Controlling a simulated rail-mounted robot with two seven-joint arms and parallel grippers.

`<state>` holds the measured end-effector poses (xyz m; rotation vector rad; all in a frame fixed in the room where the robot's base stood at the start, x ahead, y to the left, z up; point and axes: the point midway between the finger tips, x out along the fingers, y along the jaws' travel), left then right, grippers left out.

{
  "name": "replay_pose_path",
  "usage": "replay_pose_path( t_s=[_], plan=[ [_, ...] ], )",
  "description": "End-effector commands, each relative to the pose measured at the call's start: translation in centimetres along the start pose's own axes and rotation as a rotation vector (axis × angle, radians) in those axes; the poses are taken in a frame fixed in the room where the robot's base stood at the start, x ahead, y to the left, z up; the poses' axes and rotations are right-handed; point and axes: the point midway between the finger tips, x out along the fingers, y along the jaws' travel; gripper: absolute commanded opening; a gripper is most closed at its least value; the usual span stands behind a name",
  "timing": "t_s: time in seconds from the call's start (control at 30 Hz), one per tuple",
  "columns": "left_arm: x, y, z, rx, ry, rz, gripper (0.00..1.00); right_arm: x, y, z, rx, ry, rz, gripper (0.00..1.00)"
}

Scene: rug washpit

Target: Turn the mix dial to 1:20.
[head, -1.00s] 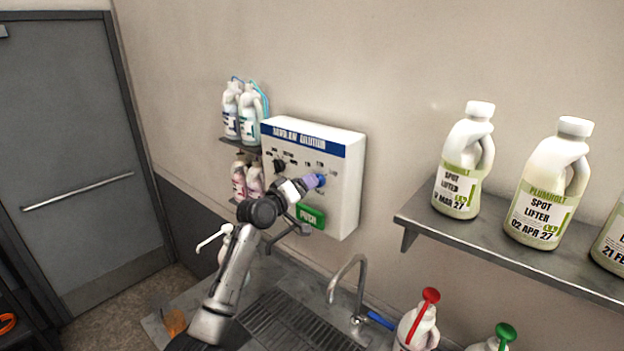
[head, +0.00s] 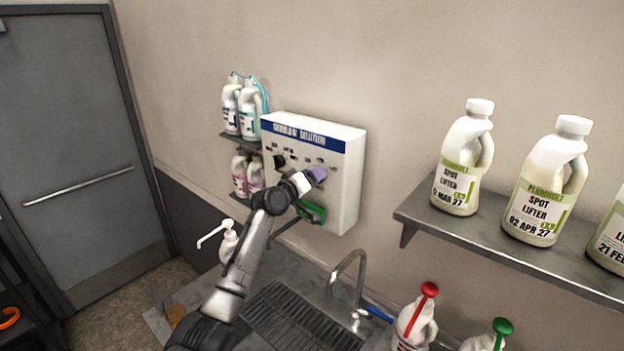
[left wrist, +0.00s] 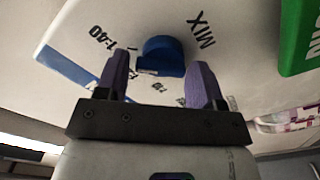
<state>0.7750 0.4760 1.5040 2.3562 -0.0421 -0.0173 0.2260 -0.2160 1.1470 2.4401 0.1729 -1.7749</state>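The mix dial (left wrist: 163,55) is a blue knob on the white dilution panel (head: 350,190). In the left wrist view it lies between my left gripper's purple fingertips (left wrist: 160,78), with a visible gap on both sides. The fingers are open, and I cannot tell how deep they reach around it. The printed word MIX (left wrist: 201,30) is on one side and a 1:40 mark (left wrist: 108,38) on the other. Other marks are partly covered, and the dial's setting is not clear. In the head view my left gripper (head: 318,174) is at the panel and hides the dial. My right gripper is out of view.
A green button (head: 312,211) sits below the dial, partly behind my arm; a black knob (head: 279,162) is to its left. Bottles (head: 240,108) stand on small shelves left of the panel. A shelf with large jugs (head: 460,160) is at right. A sink with a tap (head: 350,280) lies below.

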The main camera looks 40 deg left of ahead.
Motion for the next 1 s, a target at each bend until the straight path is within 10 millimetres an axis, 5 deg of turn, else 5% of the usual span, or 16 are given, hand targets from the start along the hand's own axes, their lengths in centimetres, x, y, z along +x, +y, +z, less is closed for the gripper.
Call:
replay_pose_path(
  t_s=[0.37,0.67,1.0],
  plan=[
    [0.0,0.0,0.0,0.000,0.000,0.000,0.26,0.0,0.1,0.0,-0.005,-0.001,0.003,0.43],
    [0.0,0.1,-0.1,-0.052,0.000,0.000,0.25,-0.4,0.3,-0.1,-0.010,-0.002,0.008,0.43],
    [0.0,0.1,-0.2,-0.307,0.000,0.000,0.25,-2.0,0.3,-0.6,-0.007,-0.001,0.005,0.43]
  ],
)
